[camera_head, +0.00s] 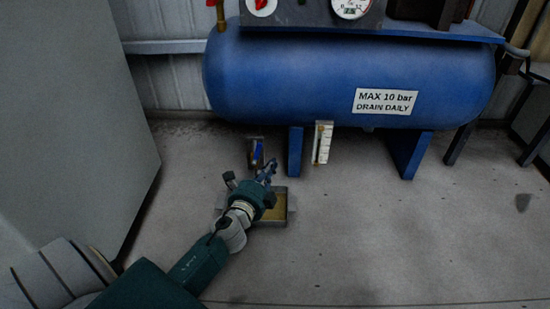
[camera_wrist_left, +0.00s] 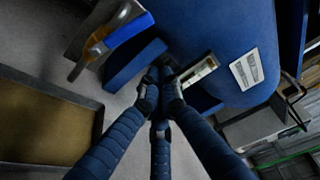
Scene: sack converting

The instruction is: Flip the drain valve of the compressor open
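The blue compressor tank (camera_head: 330,80) spans the top of the head view, with a label reading "MAX 10 bar DRAIN DAILY" (camera_head: 385,101). Low at its left is the drain valve, with a blue lever (camera_head: 257,149) and a metal body. In the left wrist view the lever (camera_wrist_left: 127,29) lies along a brass part (camera_wrist_left: 97,42), at upper left. My left gripper (camera_head: 268,170) is just below the valve in the head view and apart from it. Its fingers (camera_wrist_left: 160,80) converge in the wrist view, empty. My right gripper is out of view.
A shallow tray with a brownish inside (camera_head: 270,209) lies on the floor under my left gripper. A white scale strip (camera_head: 322,143) stands between the tank's blue legs (camera_head: 408,153). A grey cabinet (camera_head: 75,110) stands at the left. Floor at right front is clear.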

